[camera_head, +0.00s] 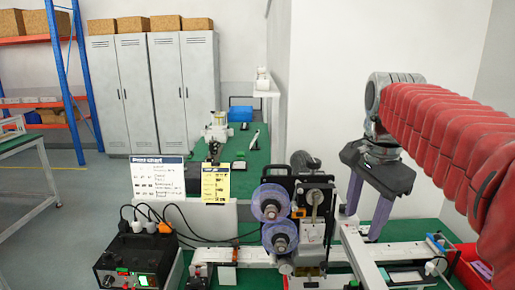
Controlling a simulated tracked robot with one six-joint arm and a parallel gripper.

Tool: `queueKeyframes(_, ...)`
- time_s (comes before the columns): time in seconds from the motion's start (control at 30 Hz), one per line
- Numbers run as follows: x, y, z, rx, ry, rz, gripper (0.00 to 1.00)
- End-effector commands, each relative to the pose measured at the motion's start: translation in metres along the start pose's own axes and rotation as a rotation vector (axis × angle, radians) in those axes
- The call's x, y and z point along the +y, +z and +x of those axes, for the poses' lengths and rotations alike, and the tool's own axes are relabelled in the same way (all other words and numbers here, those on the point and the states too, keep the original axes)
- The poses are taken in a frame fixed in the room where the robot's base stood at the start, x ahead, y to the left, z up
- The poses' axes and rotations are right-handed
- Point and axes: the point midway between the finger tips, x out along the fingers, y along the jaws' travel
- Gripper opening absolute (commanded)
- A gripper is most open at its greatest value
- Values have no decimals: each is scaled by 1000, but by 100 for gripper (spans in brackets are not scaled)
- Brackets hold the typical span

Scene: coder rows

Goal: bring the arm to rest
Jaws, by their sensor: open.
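My gripper (364,220) is at the right of the view, on the end of my red-sleeved arm that comes in from the right edge. Its two purple-grey fingers point down and stand apart, with nothing seen between them. The fingers hang above or beside the white rail at the right of the bench; the exact gap cannot be told. The coder machine (305,218), with two bluish translucent reels, stands just left of my gripper.
A black control box (133,262) with cables stands at lower left. A red bin (470,262) is at lower right, under my arm. Two notice sheets, one white (157,174) and one yellow (216,185), stand mid-bench. Grey lockers (155,92) are behind. A white wall rises behind my gripper.

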Motion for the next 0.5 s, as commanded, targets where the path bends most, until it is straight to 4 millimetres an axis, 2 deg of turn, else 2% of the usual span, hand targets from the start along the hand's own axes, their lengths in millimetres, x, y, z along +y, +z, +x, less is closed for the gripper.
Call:
queueKeyframes(0.27, 39, 40, 20, 47, -76, -329, 48)
queueKeyframes(0.5, 74, 71, 46, 103, -131, -612, 48)
